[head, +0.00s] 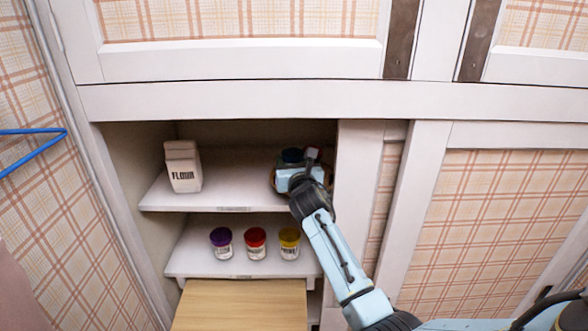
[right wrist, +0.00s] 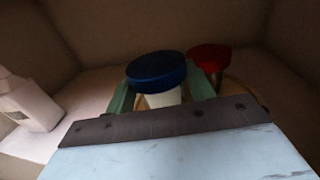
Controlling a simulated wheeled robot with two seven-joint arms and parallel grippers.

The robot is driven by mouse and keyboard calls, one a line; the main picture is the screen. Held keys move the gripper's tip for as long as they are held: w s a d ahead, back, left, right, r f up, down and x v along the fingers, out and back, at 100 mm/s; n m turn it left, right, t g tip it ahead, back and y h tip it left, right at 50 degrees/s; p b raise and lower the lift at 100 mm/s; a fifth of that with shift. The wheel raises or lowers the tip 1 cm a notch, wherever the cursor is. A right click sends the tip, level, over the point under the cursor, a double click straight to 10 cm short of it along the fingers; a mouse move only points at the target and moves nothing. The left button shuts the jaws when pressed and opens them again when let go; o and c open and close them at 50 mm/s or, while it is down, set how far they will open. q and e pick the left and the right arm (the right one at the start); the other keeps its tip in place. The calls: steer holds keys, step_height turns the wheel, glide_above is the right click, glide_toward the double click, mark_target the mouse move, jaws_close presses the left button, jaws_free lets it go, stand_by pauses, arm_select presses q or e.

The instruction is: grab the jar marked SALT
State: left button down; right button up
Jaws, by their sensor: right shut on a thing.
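My right gripper (head: 302,172) reaches onto the upper shelf at its right end. In the right wrist view its green fingers (right wrist: 163,92) are shut on a blue-lidded jar (right wrist: 156,70) with a white body. The jar's blue lid (head: 292,156) also shows in the head view, and its label is hidden. A red-lidded jar (right wrist: 209,57) stands just behind and to the right, its front mostly hidden. Three small jars, purple-lidded (head: 222,240), red-lidded (head: 255,241) and yellow-lidded (head: 289,241), stand on the lower shelf; their labels are too small to read surely. My left gripper is not in view.
A carton marked FLOUR (head: 183,168) stands at the left of the upper shelf (head: 230,185). The middle of that shelf is free. A cabinet post (head: 357,190) rises close to the right of my arm. A wooden board (head: 240,305) lies below the lower shelf.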

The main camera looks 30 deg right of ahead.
mark_target(294, 153)
step_height(294, 153, up, 5)
steer(key=shift+r, duration=0.1)
steer(key=w+a+b, duration=0.3)
steer(key=w+a, duration=0.2)
steer(key=a, duration=0.3)
steer(key=w+a+b, duration=0.3)
steer(key=w+a, duration=0.1)
steer(key=a, duration=0.5)
steer(key=shift+w+f, duration=0.25)
steer(key=shift+w, duration=0.1)
